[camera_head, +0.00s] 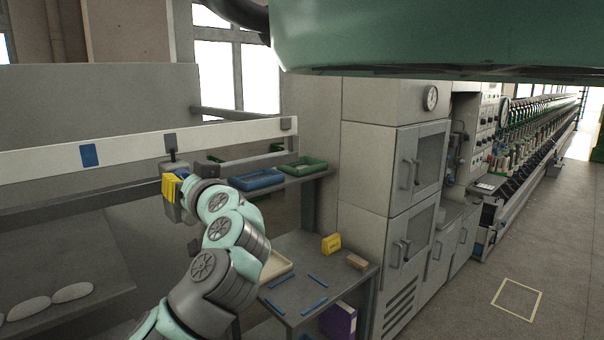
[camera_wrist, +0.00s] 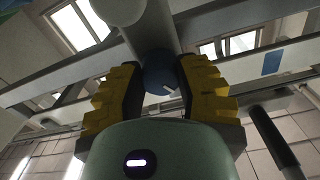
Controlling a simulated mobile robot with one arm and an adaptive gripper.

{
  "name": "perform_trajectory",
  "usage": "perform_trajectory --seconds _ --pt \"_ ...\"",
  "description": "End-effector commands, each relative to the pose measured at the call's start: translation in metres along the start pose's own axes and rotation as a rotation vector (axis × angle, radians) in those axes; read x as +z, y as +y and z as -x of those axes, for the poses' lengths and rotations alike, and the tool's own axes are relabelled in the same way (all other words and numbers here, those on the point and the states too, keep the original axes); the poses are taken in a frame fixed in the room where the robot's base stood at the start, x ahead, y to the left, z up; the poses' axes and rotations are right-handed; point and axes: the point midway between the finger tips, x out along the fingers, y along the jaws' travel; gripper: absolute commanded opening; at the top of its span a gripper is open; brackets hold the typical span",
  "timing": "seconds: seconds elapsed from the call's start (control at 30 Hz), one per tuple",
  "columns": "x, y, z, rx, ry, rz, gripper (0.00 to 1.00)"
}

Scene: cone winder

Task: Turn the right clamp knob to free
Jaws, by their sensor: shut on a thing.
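The clamp knob (camera_wrist: 160,72) is a round dark blue knob with a small pale mark on its face, in the upper middle of the wrist view. My gripper (camera_wrist: 160,78) has yellow stepped fingers, one on each side of the knob, and is shut on it. In the head view my gripper (camera_head: 173,188) is at the clamp block (camera_head: 176,164) under the right end of the long pale beam (camera_head: 235,133). There the knob is hidden behind my gripper and wrist. I cannot tell the knob's setting from its mark.
A blue tray (camera_head: 257,180) and a green tray (camera_head: 303,167) sit on a shelf right of my arm. Below is a table (camera_head: 330,282) with blue strips and a yellow block (camera_head: 331,243). Tall grey cabinets (camera_head: 392,185) stand further right. Open floor lies at far right.

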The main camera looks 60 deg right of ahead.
Motion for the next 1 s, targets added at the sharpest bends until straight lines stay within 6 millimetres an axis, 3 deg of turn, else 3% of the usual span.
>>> perform_trajectory --seconds 0.03,1.0 --pt "0.0061 0.0000 -0.0010 -0.003 -0.001 -0.033 0.00" --pt "0.0014 -0.0020 -0.0012 0.000 -0.011 -0.938 0.00"
